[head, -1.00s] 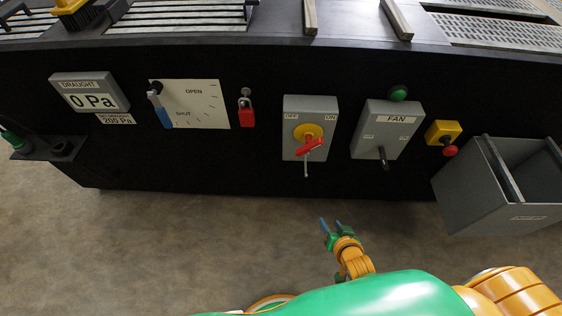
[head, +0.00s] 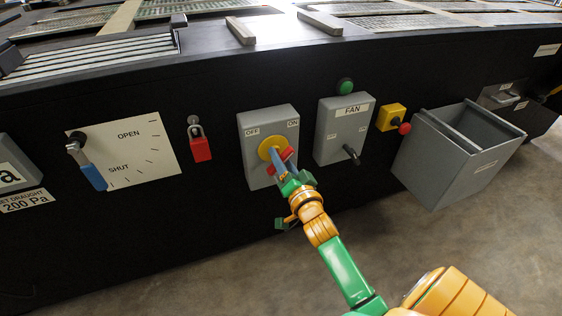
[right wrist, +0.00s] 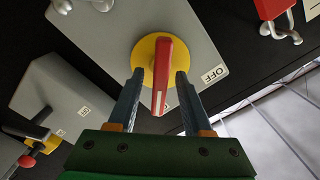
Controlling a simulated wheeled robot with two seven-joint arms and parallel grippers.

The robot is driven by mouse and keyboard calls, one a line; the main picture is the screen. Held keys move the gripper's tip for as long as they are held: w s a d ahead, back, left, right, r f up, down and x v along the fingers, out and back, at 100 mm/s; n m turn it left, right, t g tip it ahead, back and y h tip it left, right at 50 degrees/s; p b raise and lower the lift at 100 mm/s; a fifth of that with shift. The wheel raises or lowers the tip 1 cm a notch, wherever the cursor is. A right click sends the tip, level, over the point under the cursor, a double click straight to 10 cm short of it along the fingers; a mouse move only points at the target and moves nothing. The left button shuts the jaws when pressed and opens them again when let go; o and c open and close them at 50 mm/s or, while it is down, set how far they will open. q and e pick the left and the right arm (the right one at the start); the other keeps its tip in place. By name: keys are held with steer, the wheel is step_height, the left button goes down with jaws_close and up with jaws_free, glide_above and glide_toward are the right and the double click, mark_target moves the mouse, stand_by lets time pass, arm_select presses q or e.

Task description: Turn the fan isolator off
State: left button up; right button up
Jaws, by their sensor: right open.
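The isolator is a grey box (head: 253,122) with OFF and ON labels, a yellow disc (head: 266,147) and a red handle (head: 287,153). It is mounted on the black panel, left of the grey FAN box (head: 342,128). My right gripper (head: 279,163) is at the handle, open. In the right wrist view the red handle (right wrist: 163,70) stands between my two blue fingers (right wrist: 159,76), with a gap on each side. The OFF label (right wrist: 215,75) is right of the disc there. My fingers hide part of the handle in the head view. My left gripper is not in view.
A red padlock (head: 200,148) hangs left of the isolator, beside the OPEN/SHUT plate (head: 145,150). A yellow box with a red button (head: 391,117) and a grey bin (head: 440,165) are on the right. Bare floor (head: 400,235) lies below the panel.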

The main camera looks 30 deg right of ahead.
jaws_close()
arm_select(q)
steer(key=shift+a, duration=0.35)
